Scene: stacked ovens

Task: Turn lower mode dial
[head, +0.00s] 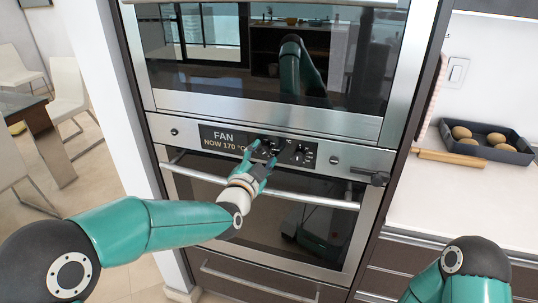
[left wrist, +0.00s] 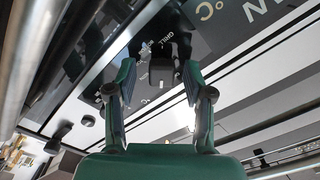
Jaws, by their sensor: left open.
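The lower oven's control panel (head: 330,158) carries a dark display (head: 222,138) reading "FAN" and "NOW 170 °C". The mode dial (left wrist: 162,70) is a dark knob with "GRILL" lettering beside it in the left wrist view. In the head view it is largely hidden behind my left gripper (head: 262,156). That gripper also shows in the left wrist view (left wrist: 160,58), open, with a finger on either side of the dial. I cannot tell whether the fingers touch it. A second dial (head: 302,154) sits to the right. My right gripper is out of view.
The lower oven door handle (head: 290,195) runs just below my left gripper. The upper oven's glass (head: 230,60) is above. A dark fitting (head: 370,177) sticks out at the panel's right end. A counter (head: 440,200) on the right holds a tray (head: 512,157) of buns and a rolling pin (head: 455,158).

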